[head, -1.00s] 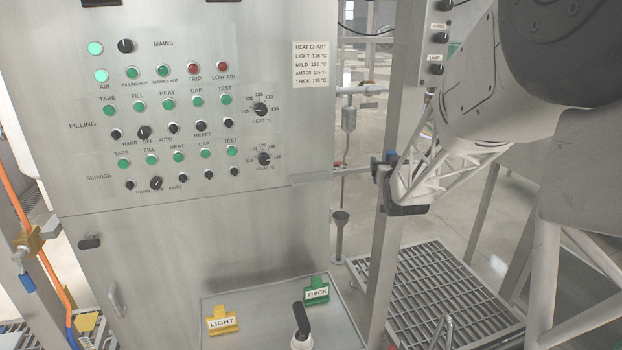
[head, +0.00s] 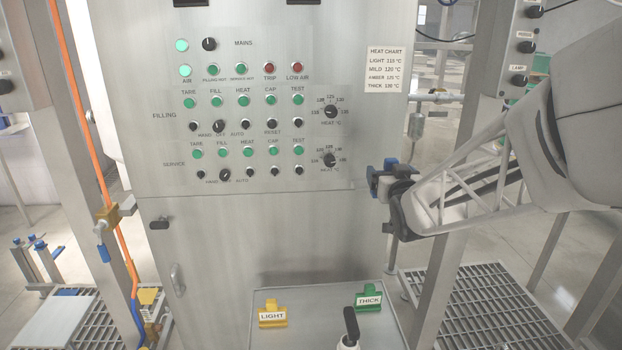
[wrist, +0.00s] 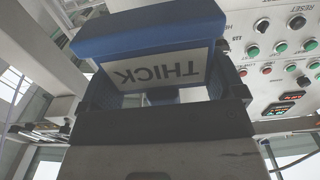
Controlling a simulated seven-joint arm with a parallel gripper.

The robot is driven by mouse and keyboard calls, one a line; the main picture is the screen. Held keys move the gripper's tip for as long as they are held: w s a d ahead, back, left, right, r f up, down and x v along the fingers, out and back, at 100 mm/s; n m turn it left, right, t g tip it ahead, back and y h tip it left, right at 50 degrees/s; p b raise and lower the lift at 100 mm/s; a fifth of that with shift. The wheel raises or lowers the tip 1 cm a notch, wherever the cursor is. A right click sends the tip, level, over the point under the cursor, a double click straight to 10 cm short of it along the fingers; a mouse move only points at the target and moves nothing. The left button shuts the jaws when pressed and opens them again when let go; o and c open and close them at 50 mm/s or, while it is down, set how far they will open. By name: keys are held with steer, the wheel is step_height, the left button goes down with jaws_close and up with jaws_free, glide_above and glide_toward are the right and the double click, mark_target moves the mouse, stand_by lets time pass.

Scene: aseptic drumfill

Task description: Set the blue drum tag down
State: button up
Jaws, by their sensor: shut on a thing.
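The blue drum tag (wrist: 150,35) is held in my gripper (wrist: 155,95) in the wrist view. Its white label reads THICK and appears upside down there. In the head view my gripper (head: 378,182) is in front of the right edge of the steel control cabinet, with the blue tag (head: 391,163) showing small at its jaws. The gripper is shut on the tag and holds it in the air, above and to the right of the tray (head: 318,308). The tag's label cannot be read in the head view.
The control cabinet (head: 250,225) stands behind. A steel post (head: 425,270) stands right of the tray.

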stand_by(0.4)
glide_toward(373, 161)
steer(key=shift+w+r, duration=0.9)
steer(key=shift+w, duration=0.35)
steer(key=shift+w+r, duration=0.9)
steer(key=shift+w, duration=0.3)
steer(key=shift+w, duration=0.1)
steer(key=shift+w, duration=0.5)
steer(key=shift+w+f, duration=0.15)
steer(key=shift+f, duration=0.7)
steer(key=shift+w+f, duration=0.1)
steer(key=shift+f, duration=0.7)
steer(key=shift+f, duration=0.2)
steer(key=o, duration=0.7)
steer(key=shift+o, duration=0.2)
